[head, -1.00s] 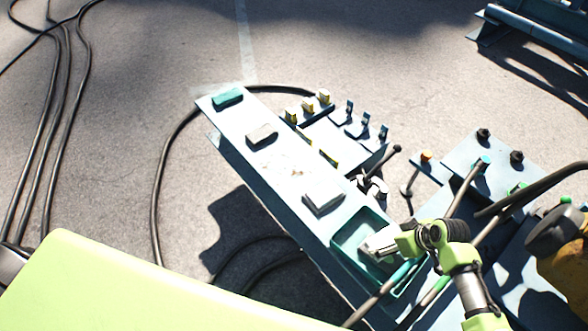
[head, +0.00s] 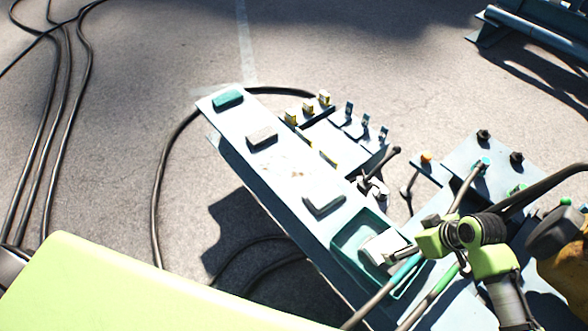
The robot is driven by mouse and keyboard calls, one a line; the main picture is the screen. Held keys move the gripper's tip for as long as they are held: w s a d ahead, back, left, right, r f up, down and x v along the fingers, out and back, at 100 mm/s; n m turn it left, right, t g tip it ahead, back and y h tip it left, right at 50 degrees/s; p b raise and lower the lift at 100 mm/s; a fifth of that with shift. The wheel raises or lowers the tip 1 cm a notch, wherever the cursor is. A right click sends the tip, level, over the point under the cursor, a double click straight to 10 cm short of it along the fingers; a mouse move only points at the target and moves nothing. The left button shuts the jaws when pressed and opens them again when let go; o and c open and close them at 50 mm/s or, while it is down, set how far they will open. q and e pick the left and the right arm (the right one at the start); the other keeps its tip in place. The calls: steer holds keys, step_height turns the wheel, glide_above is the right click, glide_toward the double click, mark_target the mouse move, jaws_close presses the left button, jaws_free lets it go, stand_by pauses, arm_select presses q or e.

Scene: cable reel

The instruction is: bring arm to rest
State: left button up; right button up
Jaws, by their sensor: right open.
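My right gripper (head: 384,247) is at the lower right, over the green-rimmed open tray (head: 345,241) at the near end of the long bench panel (head: 222,118). Its jaws are open, and I see nothing between them. The green and black arm behind it reaches in from the lower right. My left gripper is not in the picture.
Several blocks sit along the panel, among them a teal one (head: 228,98) and a white one (head: 323,198). Yellow and blue clips (head: 324,98) and levers (head: 395,152) stand to its right. Black cables (head: 58,120) lie on the left ground. Open pavement surrounds the bench.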

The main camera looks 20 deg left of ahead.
steer(key=shift+v, duration=1.5)
